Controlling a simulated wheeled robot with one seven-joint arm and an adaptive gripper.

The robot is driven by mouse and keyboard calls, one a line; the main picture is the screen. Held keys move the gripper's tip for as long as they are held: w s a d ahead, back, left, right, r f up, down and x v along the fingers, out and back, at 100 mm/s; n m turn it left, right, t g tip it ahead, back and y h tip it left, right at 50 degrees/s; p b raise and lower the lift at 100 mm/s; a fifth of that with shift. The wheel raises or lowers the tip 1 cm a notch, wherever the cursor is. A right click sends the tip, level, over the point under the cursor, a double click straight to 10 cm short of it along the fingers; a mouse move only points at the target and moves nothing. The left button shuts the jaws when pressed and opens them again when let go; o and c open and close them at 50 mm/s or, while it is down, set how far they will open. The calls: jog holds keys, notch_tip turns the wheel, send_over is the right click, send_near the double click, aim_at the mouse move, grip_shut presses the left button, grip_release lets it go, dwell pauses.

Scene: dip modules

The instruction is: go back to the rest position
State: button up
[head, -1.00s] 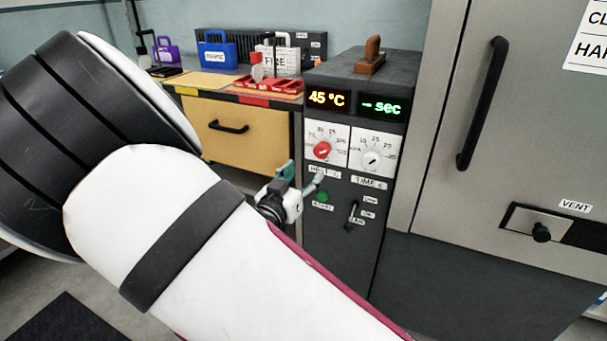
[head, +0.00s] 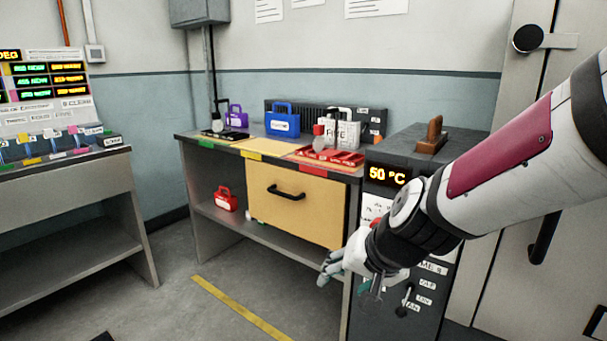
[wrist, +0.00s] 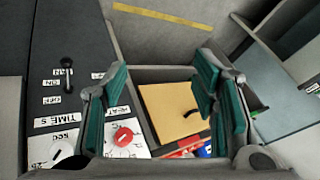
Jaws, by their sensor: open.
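My gripper (head: 350,275) is open and empty in the head view, in front of the dark control cabinet (head: 385,320) and low beside the bench. Its two green-padded fingers (wrist: 160,100) stand apart in the wrist view, with nothing between them but the yellow drawer front behind. The red heat dial (wrist: 123,136) and the time dial (wrist: 62,152) show in the wrist view, apart from the fingers. The cabinet display (head: 388,176) reads 50 °C. My arm hides the other display and most of the dials in the head view.
The bench with a yellow drawer (head: 295,205) holds a blue case (head: 282,120), a purple case (head: 235,115) and a red tray (head: 325,155). A red case (head: 225,198) sits on its lower shelf. A brown-handled block (head: 432,135) tops the cabinet. Floor at left is free.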

jog(key=s+d+r+n+g+h, duration=0.15)
jog(key=s+d, duration=0.25)
jog(key=s, duration=0.6)
jog(key=s+d+r+n+g+h, duration=0.15)
jog(key=s+d, duration=0.25)
jog(key=s, duration=0.6)
jog(key=s+d+r+g, duration=0.2)
jog(key=s+d+g, duration=0.1)
jog(key=s, duration=0.8)
notch_tip(320, 180, up, 26)
jog(key=t+p, duration=0.4)
jog(key=p, duration=2.1)
jog(key=shift+w+d+r, duration=0.2)
jog(key=shift+w+d, duration=0.15)
jog(key=shift+w, duration=0.1)
jog(key=shift+d, duration=0.15)
